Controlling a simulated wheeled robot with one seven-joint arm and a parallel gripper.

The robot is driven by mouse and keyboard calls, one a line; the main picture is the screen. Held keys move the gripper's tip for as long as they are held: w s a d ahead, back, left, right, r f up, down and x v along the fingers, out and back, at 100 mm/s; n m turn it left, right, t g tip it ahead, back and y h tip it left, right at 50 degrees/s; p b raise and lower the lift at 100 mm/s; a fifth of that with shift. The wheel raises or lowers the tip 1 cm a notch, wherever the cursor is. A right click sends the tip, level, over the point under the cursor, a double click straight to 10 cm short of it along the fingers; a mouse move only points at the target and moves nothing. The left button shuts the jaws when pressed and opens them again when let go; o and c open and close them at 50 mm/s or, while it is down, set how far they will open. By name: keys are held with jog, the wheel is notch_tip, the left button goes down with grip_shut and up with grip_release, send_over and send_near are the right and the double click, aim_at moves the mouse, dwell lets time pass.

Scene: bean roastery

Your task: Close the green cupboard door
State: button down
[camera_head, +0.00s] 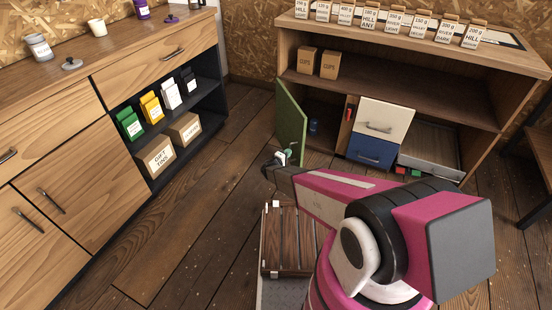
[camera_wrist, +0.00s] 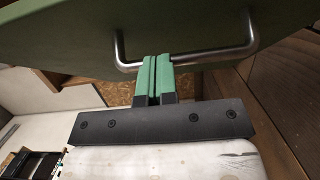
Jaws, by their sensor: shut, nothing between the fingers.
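The green cupboard door (camera_head: 291,122) stands open at the left of the far shelf unit, swung out toward me. Its inner side and the cupboard opening (camera_head: 325,112) show behind it. In the wrist view the green door panel (camera_wrist: 190,22) fills the top, with a bent metal bar handle (camera_wrist: 215,53) on it. My gripper (camera_head: 289,153) is low beside the door's near edge. In the wrist view its green fingers (camera_wrist: 153,66) are shut together, empty, and overlap the handle bar. I cannot tell whether they touch it.
Beside the opening are a white drawer (camera_head: 385,117), a blue drawer (camera_head: 372,152) and a pulled-out grey drawer (camera_head: 432,150). A dark blue item (camera_head: 314,125) stands inside the cupboard. A wooden counter (camera_head: 110,55) runs along the left. Floor (camera_head: 205,190) between them is clear.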

jog(key=w+d, duration=0.9)
jog(key=d, duration=0.5)
jog(key=w+d, duration=0.9)
jog(key=d, duration=0.4)
jog(key=shift+d, duration=0.35)
jog(key=shift+w, duration=0.1)
jog(key=shift+a, duration=0.1)
